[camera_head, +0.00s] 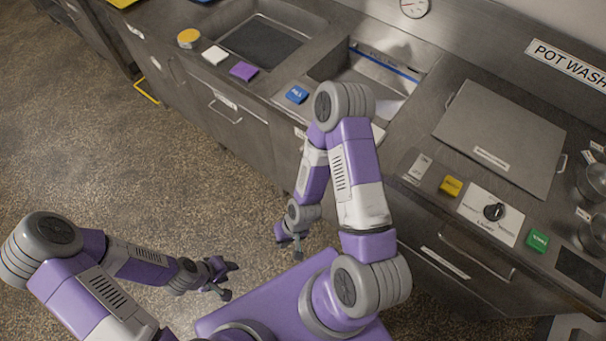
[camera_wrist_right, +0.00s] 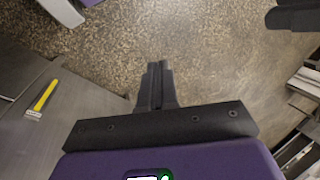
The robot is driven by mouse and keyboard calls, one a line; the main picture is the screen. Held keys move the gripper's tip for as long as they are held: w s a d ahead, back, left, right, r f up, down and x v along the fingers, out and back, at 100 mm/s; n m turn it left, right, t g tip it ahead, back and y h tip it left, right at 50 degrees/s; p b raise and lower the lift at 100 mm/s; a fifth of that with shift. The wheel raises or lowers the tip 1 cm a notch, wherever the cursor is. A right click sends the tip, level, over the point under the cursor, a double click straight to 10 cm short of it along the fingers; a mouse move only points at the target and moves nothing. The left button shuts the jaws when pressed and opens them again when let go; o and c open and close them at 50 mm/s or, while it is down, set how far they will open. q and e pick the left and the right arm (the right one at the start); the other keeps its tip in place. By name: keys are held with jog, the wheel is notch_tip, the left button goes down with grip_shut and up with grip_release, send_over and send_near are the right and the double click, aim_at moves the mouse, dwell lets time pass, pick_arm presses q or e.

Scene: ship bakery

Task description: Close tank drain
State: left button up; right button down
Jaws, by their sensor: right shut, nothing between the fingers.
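A steel tank basin (camera_head: 408,82) with a blue line on its back wall is set into the counter, partly hidden behind my right arm. A black rotary knob (camera_head: 494,212) sits on a white labelled plate on the counter to the right; its lettering is too small to read. I cannot make out which part is the drain control. My right gripper (camera_head: 298,252) hangs in front of the cabinets, below counter height; in the right wrist view its fingers (camera_wrist_right: 157,85) are together and empty over the floor. My left gripper (camera_head: 226,280) is low at the left, fingers apart, empty.
Blue (camera_head: 297,94), yellow (camera_head: 451,186) and green (camera_head: 538,240) labelled blocks sit along the counter edge. A flat steel lid (camera_head: 500,135) lies under the POT WASH sign. A yellow-handled item (camera_wrist_right: 43,97) shows in the wrist view.

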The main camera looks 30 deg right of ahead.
notch_tip(320, 180, down, 15)
jog(key=d+n+g+h+b, duration=0.1)
jog(key=n+g+h+b, duration=0.2)
jog(key=n+g+b, duration=0.3)
jog(key=w+d+f+n+h+b, duration=0.2)
jog(key=w+d+f+h+b, duration=0.1)
jog(key=d+f+h+b, duration=0.25)
jog(key=w+d+n+t+h+b, duration=0.3)
jog(key=w+d+t+h+b, duration=0.15)
jog(key=w+h, duration=0.6)
jog(key=w+a+r+t+h+b, duration=0.3)
jog(key=w+a+r+t+h, duration=0.1)
jog(key=w, duration=0.5)
notch_tip(320, 180, up, 2)
jog(key=shift+w+a+r+t+b, duration=0.15)
jog(key=shift+w+t+b, duration=0.25)
jog(key=shift+t, duration=0.15)
